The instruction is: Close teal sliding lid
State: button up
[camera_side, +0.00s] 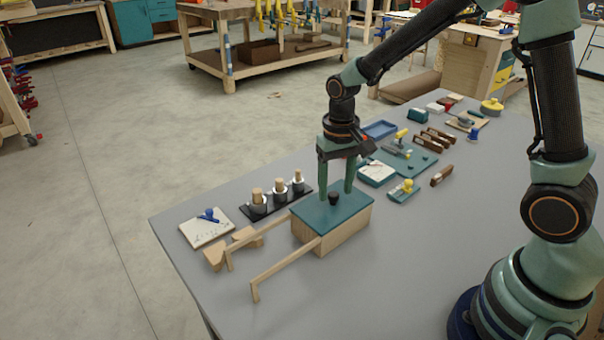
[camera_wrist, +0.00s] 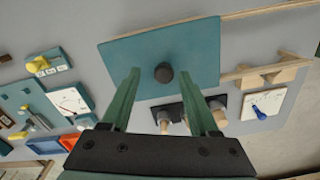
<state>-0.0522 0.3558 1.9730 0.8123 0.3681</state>
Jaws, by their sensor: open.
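A wooden box (camera_side: 347,237) stands on the grey table, with two wooden rails reaching from it to the front left. The teal sliding lid (camera_side: 314,217) lies over the box top, and no opening shows from this side. A dark round knob (camera_side: 333,199) stands up from the lid. My gripper (camera_side: 336,194) is open above the lid, its two teal fingers pointing down near the knob. In the wrist view, the knob (camera_wrist: 164,73) shows between and beyond the fingertips of my gripper (camera_wrist: 164,76). I cannot tell whether the fingers touch the lid.
A black rack (camera_side: 276,205) with several wooden-topped cylinders stands behind the box. Several small tools and teal boards lie at right. The table front is clear.

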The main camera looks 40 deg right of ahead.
aim_at(336, 192)
notch_tip(336, 192, up, 12)
dwell(0.6)
jog(key=s+d+r+n+t, duration=0.1)
jog(key=s+r+t, duration=0.1)
jog(key=s, duration=0.3)
jog(key=s+d+r+n+t, duration=0.1)
jog(key=s+n+t, duration=0.1)
jog(key=s, duration=0.3)
jog(key=shift+s+r+n+t, duration=0.15)
jog(key=shift+r+n+t, duration=0.2)
jog(key=shift+t, duration=0.45)
